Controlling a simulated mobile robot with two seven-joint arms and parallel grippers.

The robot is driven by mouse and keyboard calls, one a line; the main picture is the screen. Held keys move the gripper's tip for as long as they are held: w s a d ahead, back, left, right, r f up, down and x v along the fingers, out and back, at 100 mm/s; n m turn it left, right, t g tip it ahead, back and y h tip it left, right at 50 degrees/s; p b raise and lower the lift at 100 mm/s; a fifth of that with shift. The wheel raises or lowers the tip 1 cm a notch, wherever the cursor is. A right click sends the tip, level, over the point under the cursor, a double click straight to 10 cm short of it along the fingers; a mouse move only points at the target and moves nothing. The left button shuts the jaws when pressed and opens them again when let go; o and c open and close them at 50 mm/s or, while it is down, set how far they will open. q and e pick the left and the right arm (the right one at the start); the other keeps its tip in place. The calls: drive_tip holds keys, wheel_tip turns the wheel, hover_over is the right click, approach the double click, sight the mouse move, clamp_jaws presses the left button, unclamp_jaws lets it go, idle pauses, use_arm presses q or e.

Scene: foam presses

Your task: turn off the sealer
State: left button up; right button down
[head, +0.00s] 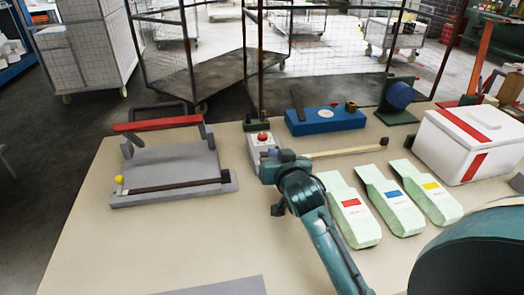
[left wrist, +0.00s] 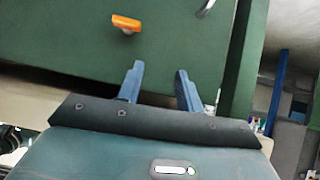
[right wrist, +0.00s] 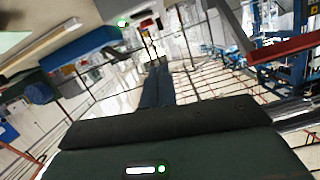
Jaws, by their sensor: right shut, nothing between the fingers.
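A grey box with a red button (head: 262,138) stands on the table left of the blue unit. Beside it lies a flat grey press (head: 175,168) with a raised red bar and a black bar with a yellow knob. I cannot tell for sure which one is the sealer. My right gripper (head: 272,166) is at the near side of the grey box and hides part of it; contact cannot be told. My left gripper (left wrist: 158,85) is open and empty before a green surface.
A blue unit (head: 325,121) and a dark green stand with a blue disc (head: 400,95) are behind. Pale green pouches (head: 349,215) and a white box with a red stripe (head: 470,147) stand right. An orange part (left wrist: 126,23) is near my left gripper.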

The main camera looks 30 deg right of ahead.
hover_over(263, 153)
drive_tip(key=s, duration=0.3)
drive_tip(key=shift+a+f+p, duration=0.2)
drive_tip(key=shift+a+f, duration=0.05)
drive_tip(key=shift+f, duration=0.35)
drive_tip(key=shift+a+f+p, duration=0.15)
drive_tip(key=shift+a+f, duration=0.05)
drive_tip(key=shift+f, duration=0.35)
drive_tip(key=f, duration=0.3)
drive_tip(key=shift+w+a+f, duration=0.1)
drive_tip(key=shift+w+a, duration=0.05)
drive_tip(key=shift+w, duration=0.15)
drive_tip(key=shift+f, duration=0.5)
